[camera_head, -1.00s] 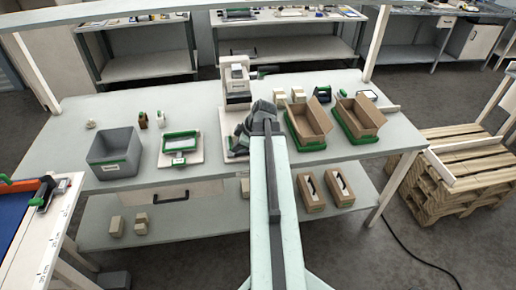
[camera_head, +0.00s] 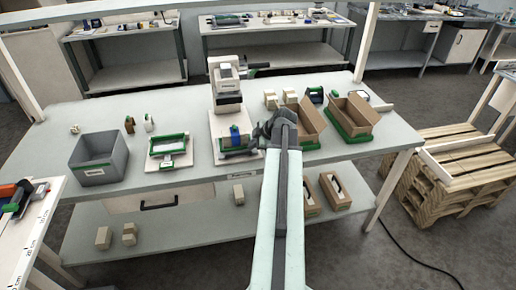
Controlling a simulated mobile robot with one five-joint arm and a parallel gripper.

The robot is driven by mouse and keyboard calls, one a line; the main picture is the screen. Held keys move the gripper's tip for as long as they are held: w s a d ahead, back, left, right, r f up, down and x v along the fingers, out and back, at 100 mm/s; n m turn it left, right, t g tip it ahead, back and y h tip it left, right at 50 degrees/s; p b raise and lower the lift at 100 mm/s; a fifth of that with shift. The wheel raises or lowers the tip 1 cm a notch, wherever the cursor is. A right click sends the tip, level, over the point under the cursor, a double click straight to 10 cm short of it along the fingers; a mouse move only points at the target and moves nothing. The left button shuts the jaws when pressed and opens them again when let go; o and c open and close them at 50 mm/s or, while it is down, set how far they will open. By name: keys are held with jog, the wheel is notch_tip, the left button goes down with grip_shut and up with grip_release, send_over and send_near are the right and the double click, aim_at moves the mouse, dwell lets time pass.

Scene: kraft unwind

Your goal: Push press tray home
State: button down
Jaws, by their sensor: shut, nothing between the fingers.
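The press (camera_head: 226,86) stands upright on the workbench, white with a dark base and a dark lever to its right. In front of it is the press tray (camera_head: 236,141), green-framed with a blue part on it, on a pale base plate (camera_head: 216,124). My gripper (camera_head: 262,133) is at the tray's right side, seen from behind along my arm. The fingertips are mostly hidden, and I cannot tell whether they touch the tray. The gripper is shut and empty.
Left are a grey bin (camera_head: 99,160) and a green-framed fixture (camera_head: 168,148). Open cardboard boxes (camera_head: 352,117) on green trays stand close to the right of my gripper. Bench space (camera_head: 190,110) between press and fixture is clear. A pallet stack (camera_head: 440,170) stands at right.

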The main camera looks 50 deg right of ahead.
jog(key=shift+b+x, duration=0.45)
jog(key=shift+x, duration=0.75)
jog(key=shift+w+d+r, duration=0.1)
jog(key=shift+w+d, duration=0.2)
jog(key=shift+w, duration=0.05)
jog(key=w+d, duration=0.7)
jog(key=w, duration=0.2)
jog(key=w+d, duration=0.4)
jog(key=w, duration=0.1)
jog(key=shift+d, duration=0.4)
jog(key=shift+r, duration=0.15)
